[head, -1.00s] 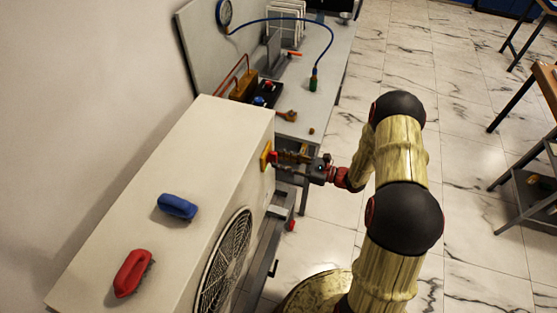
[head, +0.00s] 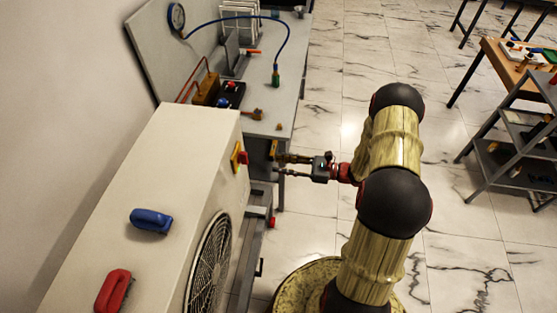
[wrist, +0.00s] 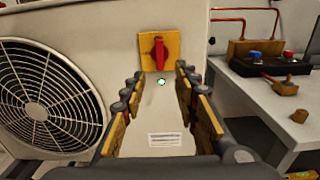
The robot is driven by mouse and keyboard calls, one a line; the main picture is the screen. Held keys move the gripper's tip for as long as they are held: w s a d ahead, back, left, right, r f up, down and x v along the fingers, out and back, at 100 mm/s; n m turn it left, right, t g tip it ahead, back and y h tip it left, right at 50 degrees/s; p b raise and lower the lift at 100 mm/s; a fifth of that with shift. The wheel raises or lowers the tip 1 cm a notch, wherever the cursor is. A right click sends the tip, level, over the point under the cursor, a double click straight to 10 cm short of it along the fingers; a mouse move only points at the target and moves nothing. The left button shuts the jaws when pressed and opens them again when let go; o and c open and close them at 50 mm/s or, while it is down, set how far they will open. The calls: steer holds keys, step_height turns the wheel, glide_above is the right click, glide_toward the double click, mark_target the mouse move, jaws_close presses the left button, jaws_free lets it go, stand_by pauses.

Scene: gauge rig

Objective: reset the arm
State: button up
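My gripper (head: 277,164) is at the end of my arm, to the right of the white fan unit (head: 150,170) and apart from it. In the wrist view my gripper (wrist: 158,108) has its two fingers spread wide with nothing between them. Beyond the fingertips, a red switch handle (wrist: 160,53) on a yellow plate (wrist: 147,46) sits on the unit's side. The handle stands upright. The same red switch also shows in the head view (head: 243,158).
A grey bench (head: 270,90) behind holds a gauge (head: 177,17), a blue hose and a manifold (wrist: 270,58). The marble floor on the right is open, with a shelf cart (head: 510,150) beyond.

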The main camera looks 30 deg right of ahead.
steer(key=s+a+f+n+g, duration=0.3)
steer(key=s+a+f+g, duration=0.1)
steer(key=s, duration=0.3)
steer(key=s+a+r+n+g+h, duration=0.1)
steer(key=s+r+n+g+h, duration=0.35)
steer(key=s+n+g, duration=0.35)
steer(key=s+d+r+n+t+h+b, duration=0.1)
steer(key=s+r+n+h, duration=0.3)
steer(key=r, duration=0.3)
steer(key=s+d+r+n+t+h+b, duration=0.1)
steer(key=s+r+n+h+b, duration=0.1)
steer(key=r+n+h, duration=0.4)
steer(key=s+a+r+n+t+b, duration=0.1)
steer(key=a+r+n+t, duration=0.3)
steer(key=r, duration=0.9)
steer(key=s+a+t, duration=0.1)
steer(key=a, duration=0.1)
steer(key=shift+s+a, duration=0.15)
steer(key=shift+a, duration=0.2)
